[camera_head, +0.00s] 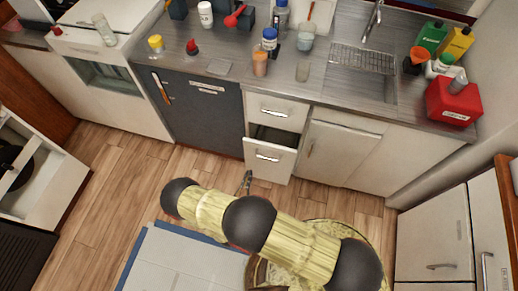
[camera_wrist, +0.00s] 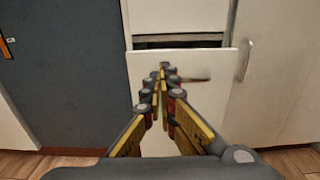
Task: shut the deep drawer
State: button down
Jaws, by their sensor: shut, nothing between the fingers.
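The deep drawer (camera_head: 268,160) is the lower white drawer under the counter, below a shallower closed drawer (camera_head: 277,111). It stands partly open, with a dark gap above its front. Its front also shows in the wrist view (camera_wrist: 205,100), with its bar handle partly hidden behind my fingers. My gripper (camera_head: 247,176) is low in front of the drawer's left side. In the wrist view my gripper (camera_wrist: 164,70) is shut and empty, its fingertips over the middle of the drawer front. I cannot tell whether they touch it.
A dark cabinet door (camera_head: 197,108) is left of the drawer, and a white cupboard (camera_head: 325,152) is right of it. The counter above holds bottles and a red canister (camera_head: 453,102). Wooden floor (camera_head: 120,165) is clear to the left. A round patterned thing (camera_head: 375,240) lies below my arm.

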aim_at(259, 144)
jog(key=b+x, duration=0.3)
jog(key=x, duration=1.1)
jog(key=shift+f, duration=0.1)
jog(key=b+x, duration=0.2)
jog(key=x, duration=0.7)
jog(key=shift+w+b, duration=0.25)
jog(key=shift+b, duration=0.15)
